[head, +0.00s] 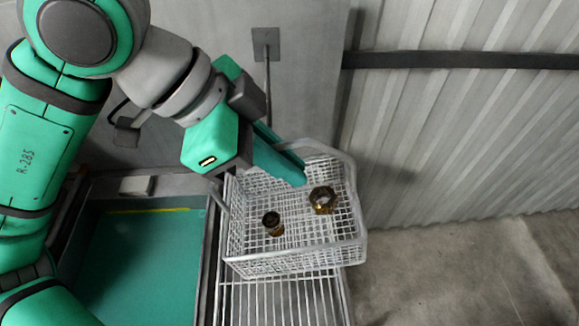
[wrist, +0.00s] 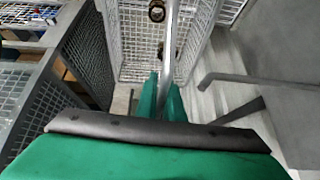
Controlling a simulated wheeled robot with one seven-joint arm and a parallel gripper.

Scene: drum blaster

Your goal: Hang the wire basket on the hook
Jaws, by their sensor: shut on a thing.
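The wire basket (head: 290,258) is pale grey mesh with a looped handle and holds two brass-coloured parts, a nut-like one (head: 323,200) and a smaller one (head: 271,222). My gripper (head: 298,178) is shut on the basket's handle, at the basket's far side in the head view. In the wrist view the handle bar (wrist: 171,40) runs between my green fingers (wrist: 162,100). A hook's wall plate (head: 266,44) and its rod (head: 268,85) show behind my gripper; the hook's end is hidden. I cannot tell whether the basket touches the rack below it.
A tank with a green interior (head: 145,265) stands left of the basket. A wire rack (head: 285,300) lies under or below it. Another wall plate (head: 126,132) is partly behind my arm. Open floor (head: 450,270) lies to the right, before a corrugated wall.

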